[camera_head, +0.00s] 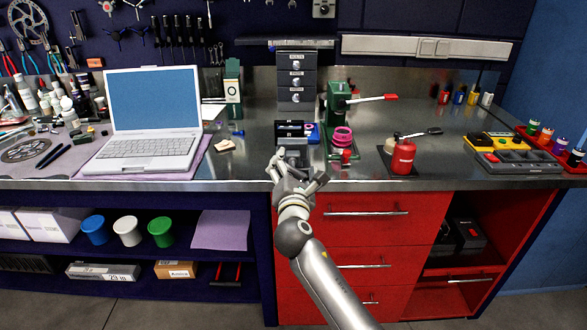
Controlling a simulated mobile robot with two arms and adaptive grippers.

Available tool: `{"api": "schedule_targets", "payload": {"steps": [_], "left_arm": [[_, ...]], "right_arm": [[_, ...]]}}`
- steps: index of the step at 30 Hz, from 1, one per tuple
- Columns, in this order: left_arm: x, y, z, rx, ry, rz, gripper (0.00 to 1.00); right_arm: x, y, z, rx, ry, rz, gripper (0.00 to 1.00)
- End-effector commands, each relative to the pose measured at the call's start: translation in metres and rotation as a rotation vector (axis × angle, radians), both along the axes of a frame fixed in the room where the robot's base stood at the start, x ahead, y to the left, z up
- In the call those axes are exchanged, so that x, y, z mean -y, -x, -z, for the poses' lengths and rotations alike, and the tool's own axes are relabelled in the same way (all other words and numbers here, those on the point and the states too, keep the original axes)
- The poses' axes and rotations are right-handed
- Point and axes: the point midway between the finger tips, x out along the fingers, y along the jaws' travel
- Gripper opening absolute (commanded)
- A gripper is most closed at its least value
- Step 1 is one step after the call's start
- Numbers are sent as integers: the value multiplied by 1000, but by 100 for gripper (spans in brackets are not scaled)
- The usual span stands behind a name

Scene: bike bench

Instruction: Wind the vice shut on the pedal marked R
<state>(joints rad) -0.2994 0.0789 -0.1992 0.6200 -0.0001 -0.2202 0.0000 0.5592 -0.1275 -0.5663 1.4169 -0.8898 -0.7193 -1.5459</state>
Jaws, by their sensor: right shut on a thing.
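The small grey vice (294,155) stands near the front edge of the metal bench top. A dark block (290,129) shows at its back; I cannot tell whether it is a jaw or a pedal, and no R mark is readable. My right gripper (279,168) is at the front of the vice, over the bench edge. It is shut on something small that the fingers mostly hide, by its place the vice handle. My left gripper is not in view.
A laptop (151,118) stands left of the vice. A green press (338,101) with a red lever and pink rings (341,141) stand close on the right. A red oil can (403,157) is farther right. Grey drawers (296,82) stand behind.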

Motion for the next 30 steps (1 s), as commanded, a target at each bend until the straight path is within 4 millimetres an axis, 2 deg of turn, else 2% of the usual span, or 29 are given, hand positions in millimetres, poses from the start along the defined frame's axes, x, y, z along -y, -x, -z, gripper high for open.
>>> {"api": "schedule_targets", "payload": {"steps": [8,9,14,25,30], "left_arm": [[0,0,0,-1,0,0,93],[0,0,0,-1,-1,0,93],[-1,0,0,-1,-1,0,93],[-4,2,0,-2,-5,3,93],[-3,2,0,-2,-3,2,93]], "right_arm": [[0,1,4,-6,0,0,50],[0,1,4,-6,0,0,77],[0,0,3,-5,1,0,96],[0,1,1,-1,1,0,96],[0,12,1,-1,0,-1,96]]}}
